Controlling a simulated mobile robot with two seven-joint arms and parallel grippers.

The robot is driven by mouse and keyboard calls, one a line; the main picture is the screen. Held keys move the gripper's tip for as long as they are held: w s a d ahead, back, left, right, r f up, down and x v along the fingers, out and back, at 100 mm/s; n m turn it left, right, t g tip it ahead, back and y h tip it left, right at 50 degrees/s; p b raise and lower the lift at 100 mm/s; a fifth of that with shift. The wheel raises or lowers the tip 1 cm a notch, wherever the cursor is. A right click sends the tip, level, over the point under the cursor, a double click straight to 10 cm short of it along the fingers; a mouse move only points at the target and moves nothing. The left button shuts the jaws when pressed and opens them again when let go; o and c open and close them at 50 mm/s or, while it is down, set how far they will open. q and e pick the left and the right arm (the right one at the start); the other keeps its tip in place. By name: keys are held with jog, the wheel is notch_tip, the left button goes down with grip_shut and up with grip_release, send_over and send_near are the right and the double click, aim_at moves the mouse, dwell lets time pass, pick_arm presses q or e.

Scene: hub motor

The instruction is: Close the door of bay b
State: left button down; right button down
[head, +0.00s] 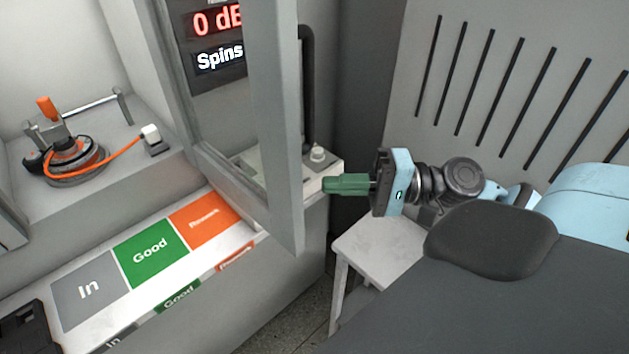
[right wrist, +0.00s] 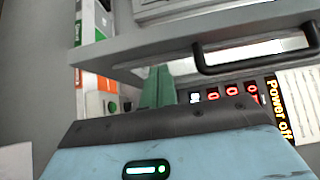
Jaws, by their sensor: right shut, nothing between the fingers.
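A grey-framed door (head: 272,130) with a clear pane stands swung open in the middle of the head view, its free edge toward me. No bay letter is readable on it. A black bar handle (head: 307,90) is on its right-hand face. The frame (right wrist: 190,42) and handle (right wrist: 258,60) also show in the right wrist view. My right gripper (head: 346,184) has green fingers, shut and empty, pointing left just right of the door's lower edge; whether they touch it is unclear. Its fingers also show in the right wrist view (right wrist: 158,88). My left gripper is not in view.
A motor fixture (head: 70,155) with an orange cable sits in the bay at left. A shelf with In, Good (head: 150,248) and orange panels runs below. A small white table (head: 375,250) stands beneath my right gripper. A slotted grey panel (head: 480,90) is behind my right arm.

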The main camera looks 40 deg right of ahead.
jog(key=x, duration=0.4)
jog(key=shift+w+a+p, duration=0.1)
jog(key=shift+p, duration=0.25)
dwell(0.3)
